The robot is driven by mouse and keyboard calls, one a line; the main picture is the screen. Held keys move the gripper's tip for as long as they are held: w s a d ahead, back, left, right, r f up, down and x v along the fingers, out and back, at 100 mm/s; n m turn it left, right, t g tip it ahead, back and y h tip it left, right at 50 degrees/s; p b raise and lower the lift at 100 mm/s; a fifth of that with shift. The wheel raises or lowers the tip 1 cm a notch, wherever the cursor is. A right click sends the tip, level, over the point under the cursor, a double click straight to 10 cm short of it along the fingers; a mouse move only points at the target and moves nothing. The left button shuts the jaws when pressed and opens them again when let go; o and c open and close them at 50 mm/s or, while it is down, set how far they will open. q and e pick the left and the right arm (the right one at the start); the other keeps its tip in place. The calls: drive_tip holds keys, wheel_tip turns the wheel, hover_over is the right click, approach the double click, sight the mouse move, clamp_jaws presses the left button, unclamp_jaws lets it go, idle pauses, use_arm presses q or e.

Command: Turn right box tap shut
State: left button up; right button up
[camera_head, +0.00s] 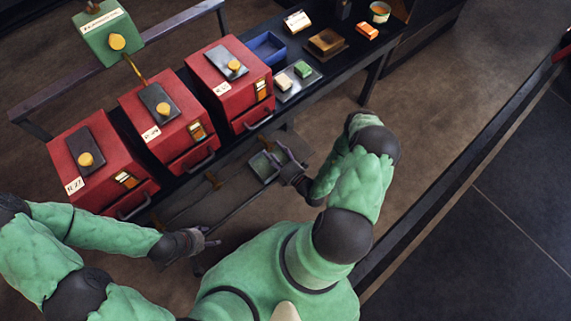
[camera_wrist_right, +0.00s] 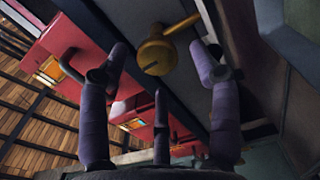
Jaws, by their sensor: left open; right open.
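The right red box (camera_head: 228,85) stands on the dark bench. A round yellow tap (camera_head: 234,66) sits on the dark plate on its sloped top. My right gripper (camera_head: 278,160) is open, below and right of this box in the head view. In the right wrist view, a brass tap (camera_wrist_right: 155,55) with a bar handle shows beyond my open fingers (camera_wrist_right: 155,85). The fingers do not grip it, and I cannot tell which box it belongs to. My left gripper (camera_head: 204,242) is open and empty, in front of the left and middle boxes.
The middle red box (camera_head: 163,115) and left red box (camera_head: 95,165) stand alongside with similar taps. A green box (camera_head: 105,38) is behind them. A blue tray (camera_head: 266,48) and small blocks lie right of the boxes. Drawer handles stick out at the fronts.

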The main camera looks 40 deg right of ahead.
drive_tip(key=s, duration=0.8)
drive_tip(key=shift+s+d, duration=0.25)
drive_tip(key=shift+s, duration=0.15)
drive_tip(key=s+a+r+n+g+y, duration=0.2)
drive_tip(key=a+n+g+y, duration=0.4)
drive_tip(key=a, duration=0.3)
drive_tip(key=s+a+r+n+g+y, duration=0.1)
drive_tip(key=a+n+g+y, duration=0.2)
drive_tip(key=a+n+y, duration=0.5)
drive_tip(key=s+a+f+n+g+h, duration=0.1)
drive_tip(key=s+a+n+g+h, duration=0.15)
drive_tip(key=s+n+g, duration=0.65)
drive_tip(key=s+a+n+g+h, duration=0.1)
drive_tip(key=s+n+g+h, duration=0.3)
drive_tip(key=n, duration=0.8)
drive_tip(key=w+d+r+n+t+h, duration=0.1)
drive_tip(key=w+n+t+h, duration=0.3)
drive_tip(key=w+n, duration=0.6)
drive_tip(key=d+n+h, duration=0.1)
drive_tip(key=n, duration=0.4)
drive_tip(key=shift+w+r+n+p, duration=0.25)
drive_tip(key=shift+w+n+p, duration=0.05)
drive_tip(key=shift+n+p, duration=0.1)
